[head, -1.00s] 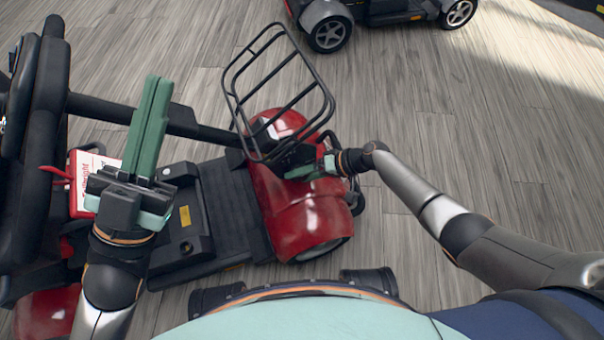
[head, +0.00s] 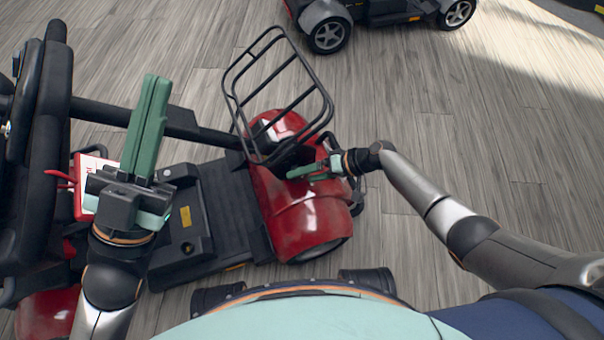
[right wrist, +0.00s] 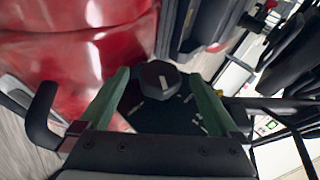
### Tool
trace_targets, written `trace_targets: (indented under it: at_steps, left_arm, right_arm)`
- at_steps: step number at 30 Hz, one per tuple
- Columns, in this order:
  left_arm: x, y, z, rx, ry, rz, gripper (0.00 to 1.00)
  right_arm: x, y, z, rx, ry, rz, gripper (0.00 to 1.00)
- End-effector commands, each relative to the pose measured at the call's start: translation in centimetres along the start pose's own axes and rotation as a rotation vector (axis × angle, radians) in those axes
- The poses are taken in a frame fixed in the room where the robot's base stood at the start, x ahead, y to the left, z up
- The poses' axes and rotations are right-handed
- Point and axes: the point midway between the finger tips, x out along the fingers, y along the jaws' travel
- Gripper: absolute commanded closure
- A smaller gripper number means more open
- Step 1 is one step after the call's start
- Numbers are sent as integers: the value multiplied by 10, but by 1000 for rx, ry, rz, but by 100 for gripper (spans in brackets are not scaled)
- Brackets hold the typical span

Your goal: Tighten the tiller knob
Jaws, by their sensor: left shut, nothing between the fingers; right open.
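The tiller knob (right wrist: 160,79) is a dark, faceted knob with a pale line on it, in the right wrist view. It sits on a dark plate (right wrist: 165,118) with pale marks. My right gripper (right wrist: 163,82) is open, with one green finger on each side of the knob; I cannot tell whether they touch it. In the head view my right gripper (head: 300,174) is at the front of the red scooter (head: 300,205), below the basket, and the knob is not clearly seen there. My left gripper (head: 156,80) is shut and empty, raised over the scooter's seat side.
A black wire basket (head: 278,95) stands close above my right gripper. The black tiller tube (head: 150,118) runs left toward the seat. A red and white box (head: 88,180) is beside my left gripper. Another scooter (head: 335,25) stands at the back. The floor at right is clear.

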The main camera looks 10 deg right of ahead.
Motion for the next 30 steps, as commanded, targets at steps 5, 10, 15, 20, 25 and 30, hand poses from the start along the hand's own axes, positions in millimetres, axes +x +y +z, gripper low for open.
trace_targets:
  at_steps: [5,10,15,20,25,30]
  left_arm:
    - [17,-12,-20,-13,12,-9,100]
    - [25,-20,-32,-19,27,-13,100]
    - [29,-22,-37,-24,32,-13,100]
    - [30,-23,-38,-27,34,-15,100]
    - [30,-23,-38,-27,34,-15,100]
    - [32,-24,-38,-30,32,-24,100]
  right_arm:
    - [-45,-3,-1,1,0,3,3]
    - [-79,-2,0,1,-1,2,3]
    - [-99,-1,1,1,-3,2,3]
    - [-105,0,1,1,-3,1,3]
    - [-105,0,1,0,-2,0,3]
    - [-106,0,1,-10,-2,10,3]
